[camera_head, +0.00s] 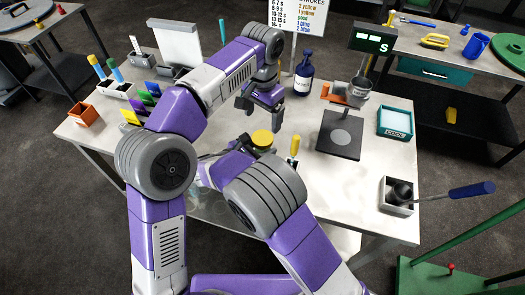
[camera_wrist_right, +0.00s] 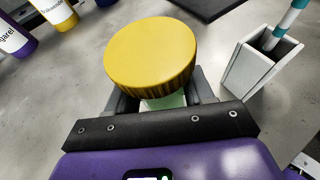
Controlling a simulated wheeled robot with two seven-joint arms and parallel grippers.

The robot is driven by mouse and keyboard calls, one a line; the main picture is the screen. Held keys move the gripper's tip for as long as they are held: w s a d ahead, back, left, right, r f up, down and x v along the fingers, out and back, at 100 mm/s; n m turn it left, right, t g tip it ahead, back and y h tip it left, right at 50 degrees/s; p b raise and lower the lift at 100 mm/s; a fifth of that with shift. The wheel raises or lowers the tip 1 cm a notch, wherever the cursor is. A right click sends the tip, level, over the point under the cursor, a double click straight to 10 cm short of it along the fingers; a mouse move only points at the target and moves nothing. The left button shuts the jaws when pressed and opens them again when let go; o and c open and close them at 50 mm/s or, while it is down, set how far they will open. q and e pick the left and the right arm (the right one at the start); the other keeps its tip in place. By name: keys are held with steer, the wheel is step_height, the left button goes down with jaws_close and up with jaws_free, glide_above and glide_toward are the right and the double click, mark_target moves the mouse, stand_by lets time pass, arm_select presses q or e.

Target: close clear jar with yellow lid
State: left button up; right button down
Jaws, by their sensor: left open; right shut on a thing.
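The yellow lid (camera_wrist_right: 150,52) is round with a ribbed edge and sits on top of the jar in the right wrist view. Under it a small strip of the clear jar (camera_wrist_right: 165,101) shows, pale green, between the dark fingers of my right gripper (camera_wrist_right: 163,96), which is shut on it. Most of the jar is hidden; I cannot tell whether the lid is tight. In the head view the yellow lid (camera_head: 262,138) shows near the table's middle. My left gripper (camera_head: 262,108) is open and empty, pointing down above and behind the lid.
A white holder (camera_wrist_right: 257,65) with a striped stick stands close to the right of the jar. A dark blue bottle (camera_head: 303,75) stands behind. A black plate (camera_head: 339,135) and a teal box (camera_head: 395,123) lie to the right. Bare table (camera_head: 330,190) shows at front right.

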arm_select(q)
steer(key=n, duration=0.5)
steer(key=shift+d+n, duration=0.1)
steer(key=shift+n, duration=0.2)
steer(key=n, duration=0.3)
steer(key=shift+r+n, duration=0.1)
steer(key=shift+n, duration=0.3)
steer(key=n, duration=0.7)
steer(key=shift+d+r+n, duration=0.1)
steer(key=shift+r+n, duration=0.05)
steer(key=shift+n, duration=0.25)
steer(key=n, duration=0.5)
steer(key=shift+n, duration=0.4)
steer(key=n, duration=0.8)
steer(key=shift+f, duration=0.2)
steer(key=n, duration=0.5)
steer(key=shift+a, duration=0.2)
steer(key=shift+f, duration=0.15)
